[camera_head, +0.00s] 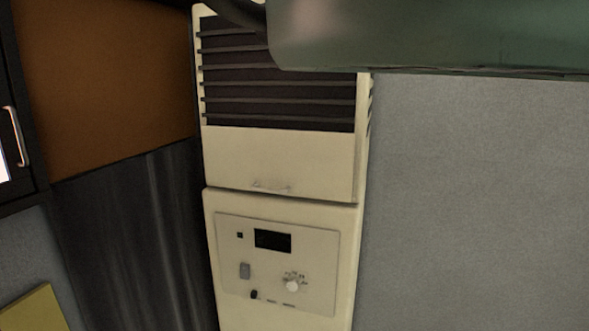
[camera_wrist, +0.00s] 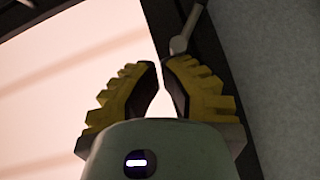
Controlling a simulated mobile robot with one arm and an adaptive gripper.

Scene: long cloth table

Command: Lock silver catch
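A silver catch (camera_wrist: 184,34) shows at the top of the wrist view. It is a slim lever with a rounded end, set against a dark frame (camera_wrist: 228,55) beside a bright pane (camera_wrist: 70,60). My gripper (camera_wrist: 161,66) has yellow and black stepped fingers. Their tips are close together, with a narrow empty gap between them. The right fingertip lies just below the catch's rounded end in the picture; I cannot tell whether they touch. The gripper does not show in the head view, and I cannot identify this catch there.
In the head view, a cream cabinet unit (camera_head: 286,160) with dark louvres and a control panel (camera_head: 320,255) stands in the middle. A plain grey wall (camera_head: 480,190) is on the right. A dark-framed door with a silver handle (camera_head: 18,137) is at the left edge.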

